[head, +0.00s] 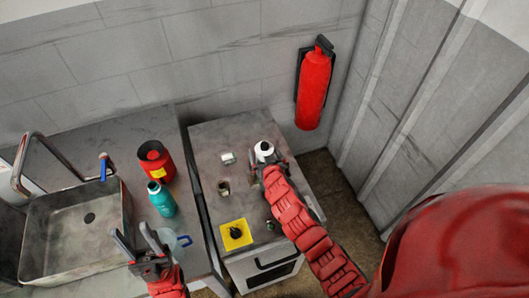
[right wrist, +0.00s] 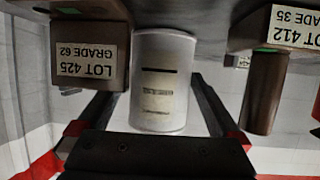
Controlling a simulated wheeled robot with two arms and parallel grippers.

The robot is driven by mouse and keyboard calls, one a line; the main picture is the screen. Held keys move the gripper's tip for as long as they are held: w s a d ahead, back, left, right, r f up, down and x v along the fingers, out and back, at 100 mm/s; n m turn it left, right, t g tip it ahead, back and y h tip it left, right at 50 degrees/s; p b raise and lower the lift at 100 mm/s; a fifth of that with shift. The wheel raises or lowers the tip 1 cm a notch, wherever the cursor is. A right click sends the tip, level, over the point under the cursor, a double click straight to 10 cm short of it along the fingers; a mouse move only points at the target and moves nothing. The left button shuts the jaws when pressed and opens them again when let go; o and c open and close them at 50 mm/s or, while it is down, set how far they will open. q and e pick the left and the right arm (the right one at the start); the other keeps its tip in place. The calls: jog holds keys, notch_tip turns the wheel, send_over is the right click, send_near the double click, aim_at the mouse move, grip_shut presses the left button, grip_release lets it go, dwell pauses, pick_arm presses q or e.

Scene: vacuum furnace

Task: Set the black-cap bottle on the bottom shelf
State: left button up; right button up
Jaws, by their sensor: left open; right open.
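A white bottle (head: 264,154) with a small dark spot on top, likely the black-cap bottle, stands on the grey cabinet top. In the right wrist view the white labelled cylinder (right wrist: 163,85) lies between my two fingers, its cap not visible. My right gripper (head: 268,165) is open, with a finger on either side of the bottle; small gaps show beside it. I cannot make out a bottom shelf in either view.
Labelled blocks, LOT 425 (right wrist: 90,50) and LOT 412 (right wrist: 285,28), flank the bottle. A red can (head: 156,162) stands near the sink (head: 70,235). A fire extinguisher (head: 314,90) hangs behind.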

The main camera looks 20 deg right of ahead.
jog(key=shift+x, duration=1.15)
jog(key=c, duration=1.5)
grip_shut()
jog(key=shift+r, duration=0.1)
